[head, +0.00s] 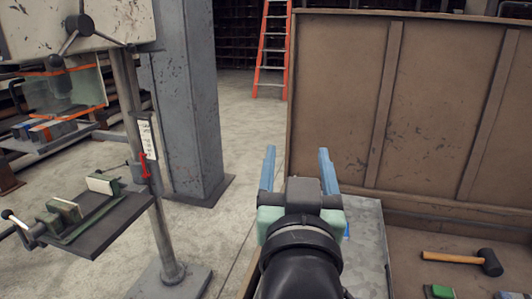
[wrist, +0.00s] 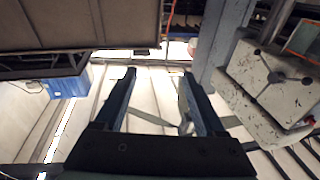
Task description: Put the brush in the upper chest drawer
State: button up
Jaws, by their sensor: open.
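My gripper (head: 298,168) is open and empty, its two blue fingers spread beside the left edge of the wooden workbench. The fingers also show in the wrist view (wrist: 155,95) with nothing between them. I cannot identify the brush. A green-topped object (head: 440,291) and another partly cut-off object (head: 504,295) sit on the bench at the bottom right of the head view; I cannot tell what they are. No chest drawer can be made out in either view.
A mallet (head: 466,260) lies on the bench, before its tall wooden back panel (head: 345,100). A grey metal plate (head: 370,245) is right of my gripper. A drill press (head: 85,225) and a grey column (head: 188,100) stand left. An orange ladder (head: 273,50) stands behind; floor between is clear.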

jog(key=s+a+r+t, duration=0.2)
jog(key=s+r+t, duration=0.2)
jog(key=r, duration=0.6)
jog(key=s+a+r+n+t+y, duration=0.1)
jog(key=s+r+t, duration=0.3)
jog(key=s+r, duration=0.4)
notch_tip(320, 180, up, 2)
jog(key=shift+a+r+y, duration=0.2)
jog(key=shift+a+y, duration=0.1)
jog(key=shift+a, duration=0.25)
